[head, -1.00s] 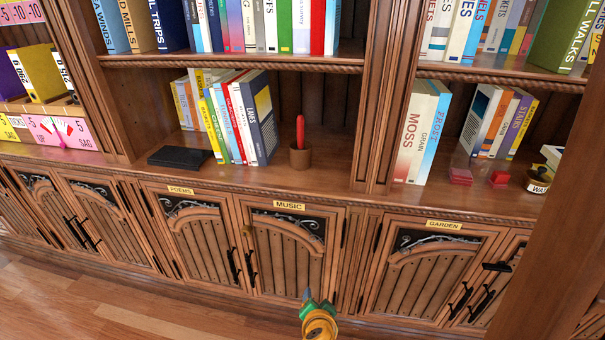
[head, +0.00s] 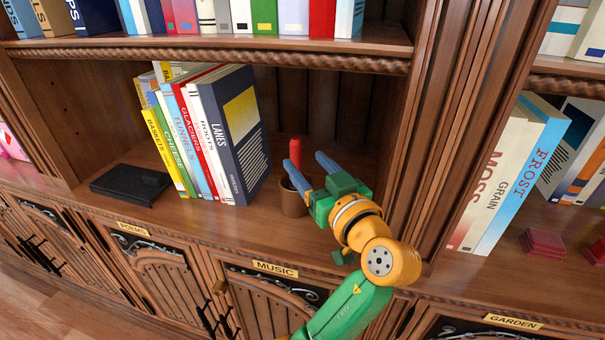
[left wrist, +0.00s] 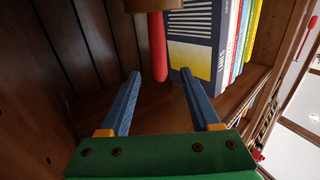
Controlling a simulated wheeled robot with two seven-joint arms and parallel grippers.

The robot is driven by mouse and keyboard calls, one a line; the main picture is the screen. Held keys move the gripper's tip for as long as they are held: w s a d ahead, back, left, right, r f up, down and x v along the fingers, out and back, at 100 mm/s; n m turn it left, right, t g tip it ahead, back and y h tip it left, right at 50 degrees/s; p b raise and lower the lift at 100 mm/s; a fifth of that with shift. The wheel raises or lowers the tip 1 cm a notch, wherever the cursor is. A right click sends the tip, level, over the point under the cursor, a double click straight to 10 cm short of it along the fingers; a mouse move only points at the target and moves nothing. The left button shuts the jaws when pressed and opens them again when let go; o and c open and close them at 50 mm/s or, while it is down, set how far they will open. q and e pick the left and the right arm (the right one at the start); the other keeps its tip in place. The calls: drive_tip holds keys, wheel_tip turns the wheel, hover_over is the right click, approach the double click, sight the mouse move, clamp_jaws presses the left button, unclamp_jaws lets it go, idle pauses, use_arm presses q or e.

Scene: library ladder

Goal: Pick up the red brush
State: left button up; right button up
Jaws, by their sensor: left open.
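The red brush (head: 295,152) stands upright in a small brown cup (head: 293,203) on the shelf; only its red upper part shows. My left gripper (head: 306,164) is open, its two blue fingers pointing toward the brush from the front right. In the left wrist view, which is upside down, the brush (left wrist: 158,48) hangs from the cup (left wrist: 158,18) at the top. Its end appears between the open fingertips of the left gripper (left wrist: 160,76). I cannot tell whether a finger touches it. My right gripper is not in view.
A row of leaning books (head: 205,135) stands close left of the cup, with a dark flat box (head: 130,184) farther left. A wooden upright (head: 445,130) bounds the bay on the right. The upper shelf (head: 215,52) hangs above. Cabinet doors are below.

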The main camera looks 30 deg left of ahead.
sight(298, 153)
use_arm(q)
drive_tip(key=shift+s, duration=0.3)
drive_tip(key=shift+w+a+r, duration=0.15)
drive_tip(key=shift+w+a, duration=0.1)
drive_tip(key=p+x, duration=0.2)
drive_tip(key=x, duration=0.3)
drive_tip(key=shift+w, duration=0.2)
drive_tip(key=shift+w+a+f, duration=0.1)
drive_tip(key=shift+a+f, duration=0.1)
drive_tip(key=shift+f, duration=0.05)
drive_tip(key=shift+d, duration=0.1)
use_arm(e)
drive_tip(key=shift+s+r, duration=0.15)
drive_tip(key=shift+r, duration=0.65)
use_arm(q)
clamp_jaws()
